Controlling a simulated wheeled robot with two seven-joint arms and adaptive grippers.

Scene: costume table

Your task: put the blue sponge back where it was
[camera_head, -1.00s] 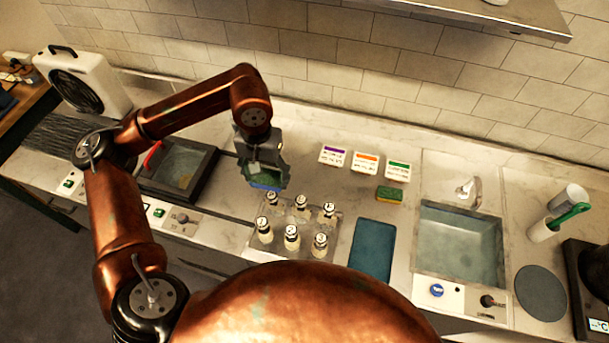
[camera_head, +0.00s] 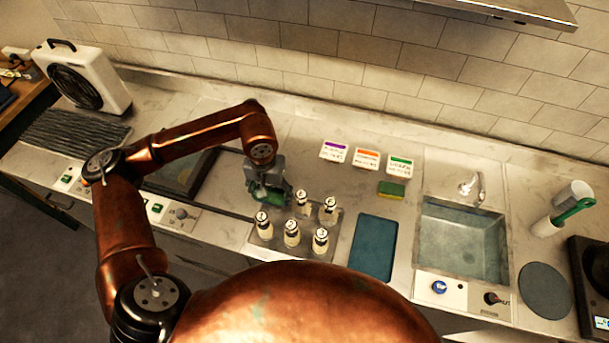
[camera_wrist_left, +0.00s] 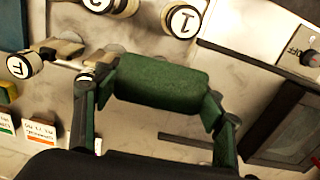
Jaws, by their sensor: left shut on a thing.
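My left gripper (camera_head: 268,190) is shut on a sponge, above the counter at the back-left of the bottle tray. In the left wrist view the held sponge (camera_wrist_left: 162,82) shows a dark green face between the two fingers; no blue side is visible now. In the head view the sponge is small and mostly hidden by the gripper. A second sponge (camera_head: 391,190), green and yellow, lies on the counter right of the bottles. A blue-teal mat (camera_head: 373,247) lies empty in front of it. My right gripper is not in view.
Several labelled bottles (camera_head: 291,234) stand on a tray (camera_head: 335,225) close to the gripper. Three small label cards (camera_head: 366,160) stand behind. A sink (camera_head: 460,240) is to the right, and a dark-framed basin (camera_head: 185,172) lies to the left, partly behind my arm.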

